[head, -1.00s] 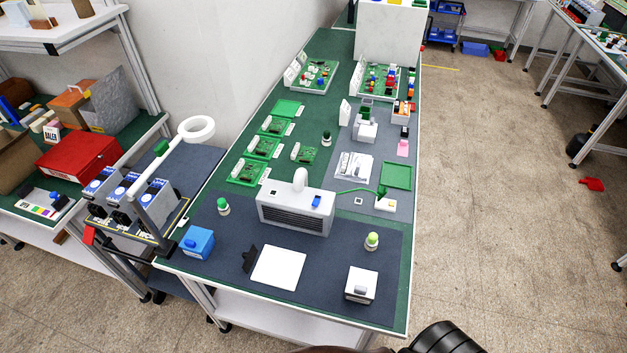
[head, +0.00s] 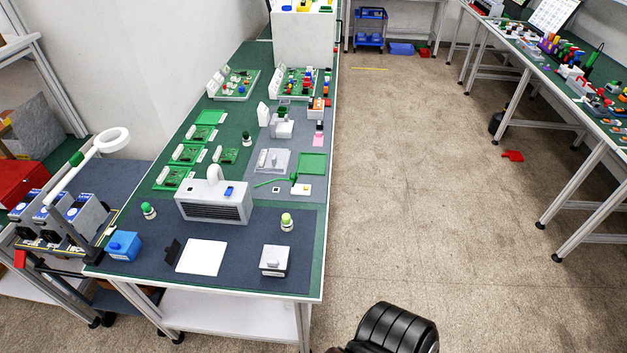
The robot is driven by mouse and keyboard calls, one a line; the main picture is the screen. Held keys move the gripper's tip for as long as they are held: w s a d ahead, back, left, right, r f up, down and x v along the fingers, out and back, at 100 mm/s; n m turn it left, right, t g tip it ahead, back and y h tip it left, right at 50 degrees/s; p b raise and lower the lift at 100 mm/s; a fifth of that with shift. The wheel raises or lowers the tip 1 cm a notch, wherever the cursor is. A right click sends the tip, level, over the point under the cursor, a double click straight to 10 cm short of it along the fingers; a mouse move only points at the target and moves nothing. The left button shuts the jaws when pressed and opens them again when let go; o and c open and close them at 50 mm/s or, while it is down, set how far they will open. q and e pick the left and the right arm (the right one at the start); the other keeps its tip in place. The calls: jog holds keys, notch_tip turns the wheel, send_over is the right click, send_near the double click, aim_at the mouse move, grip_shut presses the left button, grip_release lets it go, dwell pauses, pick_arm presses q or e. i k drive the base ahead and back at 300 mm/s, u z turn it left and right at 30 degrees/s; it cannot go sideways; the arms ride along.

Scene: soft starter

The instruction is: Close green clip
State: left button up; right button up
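I cannot make out for certain which green part is the clip. A small green piece (head: 77,158) sits on the white arm of a ring-headed magnifier lamp at the left. A green upright tool with a thin green arm (head: 293,179) stands on a white base on the long workbench. Several soft-starter-like units with blue tops (head: 75,211) stand in a row on the side table at the left. Neither of my grippers shows. A black ribbed part of my own arm (head: 395,328) rises at the bottom edge.
The long workbench (head: 225,279) carries green circuit boards, a grey vented box (head: 213,199), a blue box (head: 124,245), a white sheet (head: 202,257) and a small white box (head: 275,260). Open floor (head: 410,200) lies to its right. Another bench (head: 545,80) stands at the far right.

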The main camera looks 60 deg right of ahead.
aim_at(293, 176)
jog(key=z, duration=0.95)
jog(key=i, duration=0.2)
jog(key=u, duration=0.15)
